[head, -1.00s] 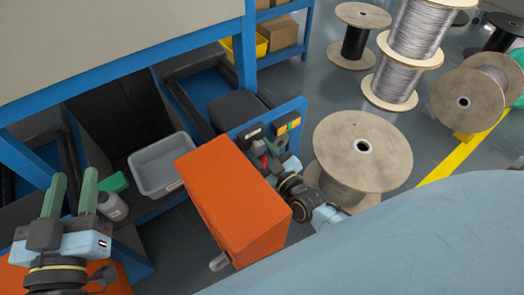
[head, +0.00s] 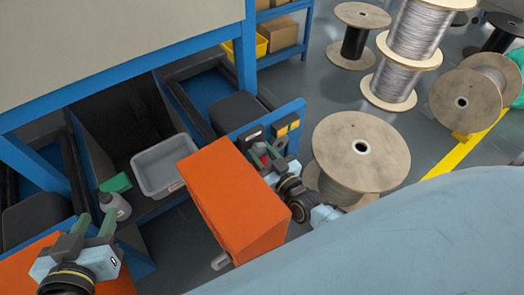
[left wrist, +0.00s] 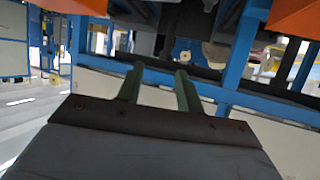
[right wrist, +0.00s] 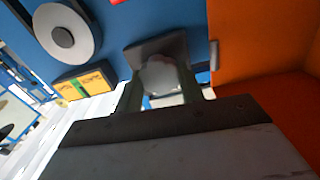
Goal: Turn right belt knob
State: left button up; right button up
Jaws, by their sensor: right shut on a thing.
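The right belt knob (right wrist: 158,52) is a grey knob on a blue panel, seen in the right wrist view. My right gripper (right wrist: 160,88) is shut on it, with one green finger on either side. In the head view my right gripper (head: 268,161) is at the blue panel, partly behind an orange box-shaped part, and the knob is hard to make out there. My left gripper (head: 95,222) is at the lower left, open and empty. Its two green fingers also stand apart in the left wrist view (left wrist: 158,82).
The orange box (head: 230,200) is close beside my right gripper. A grey bin (head: 160,182) and a bottle (head: 117,206) stand on the machine's lower ledge near my left gripper. A large wooden cable spool (head: 385,150) stands on the floor to the right.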

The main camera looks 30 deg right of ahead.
pick_arm(q)
jog(key=shift+s+a+f+g, duration=0.3)
jog(key=shift+s+f+g, duration=0.2)
jog(key=shift+f, duration=0.2)
pick_arm(e)
jog(key=shift+m, duration=0.6)
jog(key=o, duration=1)
jog(key=shift+s, duration=0.1)
